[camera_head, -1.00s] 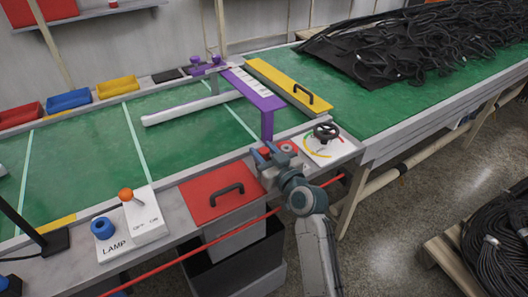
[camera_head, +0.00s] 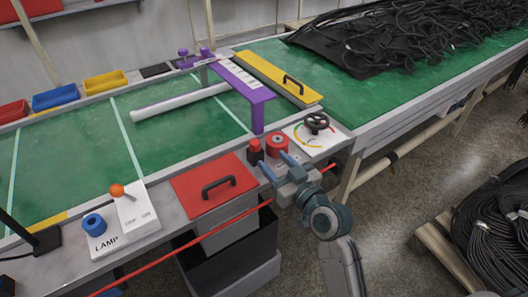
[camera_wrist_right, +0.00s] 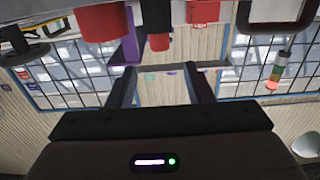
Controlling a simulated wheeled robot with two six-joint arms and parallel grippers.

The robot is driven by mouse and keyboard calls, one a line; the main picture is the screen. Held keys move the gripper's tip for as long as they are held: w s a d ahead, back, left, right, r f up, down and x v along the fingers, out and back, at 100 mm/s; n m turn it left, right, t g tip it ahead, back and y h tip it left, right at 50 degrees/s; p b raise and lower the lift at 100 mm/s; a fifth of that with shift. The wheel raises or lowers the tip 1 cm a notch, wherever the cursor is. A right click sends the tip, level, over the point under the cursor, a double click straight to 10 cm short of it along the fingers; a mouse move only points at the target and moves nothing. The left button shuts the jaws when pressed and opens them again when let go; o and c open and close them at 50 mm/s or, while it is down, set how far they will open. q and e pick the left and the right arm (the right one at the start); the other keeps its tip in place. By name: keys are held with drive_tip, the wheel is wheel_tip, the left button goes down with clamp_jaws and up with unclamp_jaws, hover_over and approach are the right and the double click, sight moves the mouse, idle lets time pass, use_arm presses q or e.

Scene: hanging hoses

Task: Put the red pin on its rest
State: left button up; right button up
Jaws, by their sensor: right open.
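A small red and black upright piece (camera_head: 256,153), which looks like the red pin, stands on the front ledge of the bench. To its right is a wider red cylinder (camera_head: 277,146) with a dark centre on top; I cannot tell if it is the rest. My right gripper (camera_head: 279,167) is open and empty, just in front of both and apart from them. In the right wrist view, the small red piece (camera_wrist_right: 158,42) shows beyond the gap between my fingers (camera_wrist_right: 161,80), and the wider red cylinder (camera_wrist_right: 103,22) is left of it. My left gripper is not in view.
A dial panel with a black handwheel (camera_head: 317,122) is right of the red pieces. A red lid with a black handle (camera_head: 215,186) lies to the left. A purple bracket (camera_head: 257,112) stands behind. A thin red line (camera_head: 165,255) crosses in front of the bench.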

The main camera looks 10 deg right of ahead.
drive_tip(key=s+d+f+g+h, duration=0.2)
drive_tip(key=s+d+f+g, duration=0.15)
drive_tip(key=s+f, duration=0.4)
drive_tip(key=s+d+f+g+h, duration=0.1)
drive_tip(key=s+d+f+g, duration=0.1)
drive_tip(key=s+f+g, duration=0.45)
drive_tip(key=s+d+f+m+g+h, duration=0.3)
drive_tip(key=s+d+f, duration=0.3)
drive_tip(key=s, duration=0.7)
wheel_tip(320, 180, down, 3)
drive_tip(key=shift+d+r+g+h, duration=0.1)
drive_tip(key=shift+d+g+h, duration=0.15)
drive_tip(key=shift+h, duration=0.35)
